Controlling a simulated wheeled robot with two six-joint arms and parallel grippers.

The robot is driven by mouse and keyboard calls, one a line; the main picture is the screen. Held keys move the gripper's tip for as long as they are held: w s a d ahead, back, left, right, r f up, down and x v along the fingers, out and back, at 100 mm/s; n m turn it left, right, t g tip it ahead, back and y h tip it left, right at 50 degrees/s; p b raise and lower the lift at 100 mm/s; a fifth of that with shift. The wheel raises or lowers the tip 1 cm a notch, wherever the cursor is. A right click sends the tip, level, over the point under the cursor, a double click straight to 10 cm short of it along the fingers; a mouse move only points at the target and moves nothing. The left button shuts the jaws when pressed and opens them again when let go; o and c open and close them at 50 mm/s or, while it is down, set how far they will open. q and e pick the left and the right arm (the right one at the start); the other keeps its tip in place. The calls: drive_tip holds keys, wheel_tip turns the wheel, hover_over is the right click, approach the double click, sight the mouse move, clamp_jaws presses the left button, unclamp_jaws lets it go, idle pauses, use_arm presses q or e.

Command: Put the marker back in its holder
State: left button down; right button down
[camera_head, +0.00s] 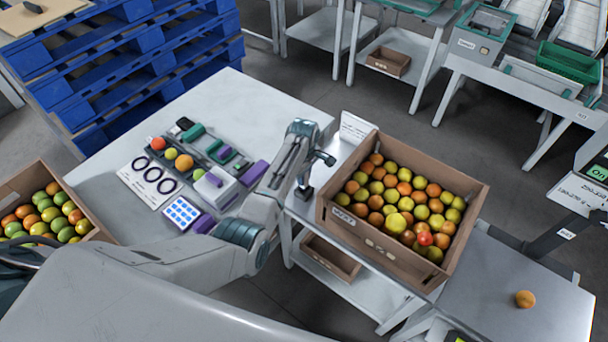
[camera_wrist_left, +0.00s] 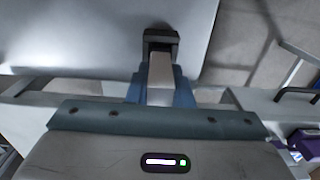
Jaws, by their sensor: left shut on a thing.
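My left gripper (camera_head: 304,190) hangs at the right end of the pale work table, beside the tomato crate. In the left wrist view its blue fingers (camera_wrist_left: 160,90) are shut on a pale bar with a dark end, which I take for the marker (camera_wrist_left: 160,72). In the head view the marker is too small and too covered to make out. The marker's holder cannot be told apart among the small items on the table. My right gripper is not in view.
A cardboard crate of tomatoes (camera_head: 330,205) stands close to the right of my gripper. The work table (camera_head: 225,100) carries a ring sheet (camera_head: 133,180), a blue-dotted card (camera_head: 181,213), a white box (camera_head: 215,188) and purple items (camera_head: 253,173). Its far part is clear.

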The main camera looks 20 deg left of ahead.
use_arm(q)
drive_tip(key=shift+f+b, duration=0.65)
drive_tip(key=shift+f, duration=0.7)
drive_tip(key=c, duration=1.2)
unclamp_jaws()
drive_tip(key=c, duration=0.3)
drive_tip(key=shift+c, duration=0.2)
wheel_tip(320, 180, up, 7)
drive_tip(key=p, duration=0.7)
drive_tip(key=shift+r+p, duration=0.1)
drive_tip(key=shift+p, duration=0.25)
